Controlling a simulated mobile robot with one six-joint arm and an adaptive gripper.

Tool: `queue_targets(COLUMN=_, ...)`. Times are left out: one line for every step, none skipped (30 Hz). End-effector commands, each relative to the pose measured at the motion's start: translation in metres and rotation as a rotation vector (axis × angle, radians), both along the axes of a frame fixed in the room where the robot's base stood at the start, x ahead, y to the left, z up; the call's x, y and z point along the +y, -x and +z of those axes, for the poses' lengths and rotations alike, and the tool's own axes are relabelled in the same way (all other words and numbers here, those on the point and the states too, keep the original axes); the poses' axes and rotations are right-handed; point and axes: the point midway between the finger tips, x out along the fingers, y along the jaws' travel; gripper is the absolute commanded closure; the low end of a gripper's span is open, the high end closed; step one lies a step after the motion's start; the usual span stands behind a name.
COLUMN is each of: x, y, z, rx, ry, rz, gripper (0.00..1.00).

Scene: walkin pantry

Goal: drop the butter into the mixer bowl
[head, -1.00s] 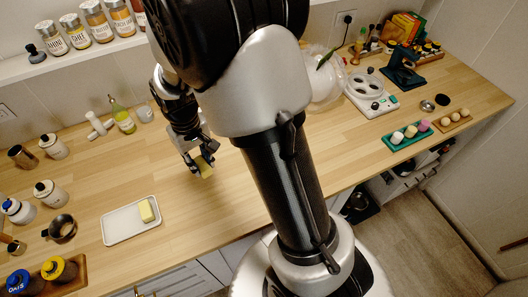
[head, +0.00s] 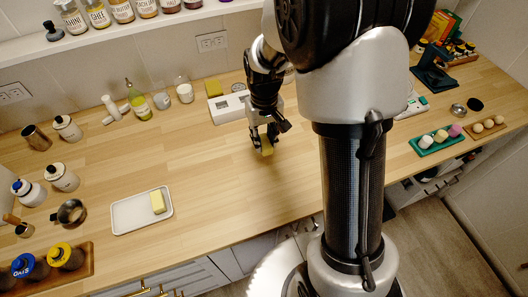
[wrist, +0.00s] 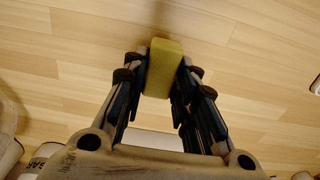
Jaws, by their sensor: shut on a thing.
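My gripper (head: 265,141) is shut on a yellow block of butter (head: 267,148), held above the bare middle of the counter. In the wrist view the butter (wrist: 163,68) sits between the fingertips of my gripper (wrist: 160,82), with a finger on each side. A second, paler yellow block (head: 158,202) lies on a white tray (head: 130,215) at the front left. A dark teal appliance (head: 436,72), possibly the mixer, stands at the back right. I cannot make out a mixer bowl; my arm covers part of the back counter.
A green tray (head: 437,140) with several small items is at the right. Jars and cups crowd the left. The middle counter is clear.

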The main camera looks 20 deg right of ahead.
Motion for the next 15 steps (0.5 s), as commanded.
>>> queue_targets(x=0.0, y=0.0, z=-0.007, rx=0.0, ry=0.0, rz=0.0, gripper=0.98)
queue_targets(x=0.0, y=0.0, z=-0.009, rx=0.0, ry=0.0, rz=0.0, gripper=0.98)
queue_targets(x=0.0, y=0.0, z=-0.011, rx=-0.001, ry=0.0, rz=0.0, gripper=0.98)
queue_targets(x=0.0, y=0.0, z=-0.012, rx=-0.001, ry=0.0, rz=0.0, gripper=0.98)
queue_targets(x=0.0, y=0.0, z=-0.014, rx=-0.001, ry=0.0, rz=0.0, gripper=0.98)
queue_targets(x=0.0, y=0.0, z=-0.017, rx=0.0, ry=0.0, rz=0.0, gripper=0.98)
queue_targets(x=0.0, y=0.0, z=-0.02, rx=0.0, ry=0.0, rz=0.0, gripper=0.98)
queue_targets(x=0.0, y=0.0, z=-0.024, rx=0.0, ry=0.0, rz=0.0, gripper=0.98)
queue_targets(x=0.0, y=0.0, z=-0.03, rx=0.002, ry=0.0, rz=0.0, gripper=0.98)
queue_targets(x=0.0, y=0.0, z=-0.035, rx=0.002, ry=0.0, rz=0.0, gripper=0.98)
queue_targets(x=0.0, y=0.0, z=-0.04, rx=0.002, ry=0.0, rz=0.0, gripper=0.98)
queue_targets(x=0.0, y=0.0, z=-0.047, rx=0.002, ry=0.0, rz=0.0, gripper=0.98)
queue_targets(x=0.0, y=0.001, z=-0.051, rx=0.002, ry=0.0, rz=0.0, gripper=0.98)
queue_targets(x=0.0, y=0.0, z=-0.053, rx=0.002, ry=0.0, rz=0.0, gripper=0.98)
queue_targets(x=0.0, y=0.0, z=-0.056, rx=0.0, ry=0.0, rz=0.0, gripper=0.98)
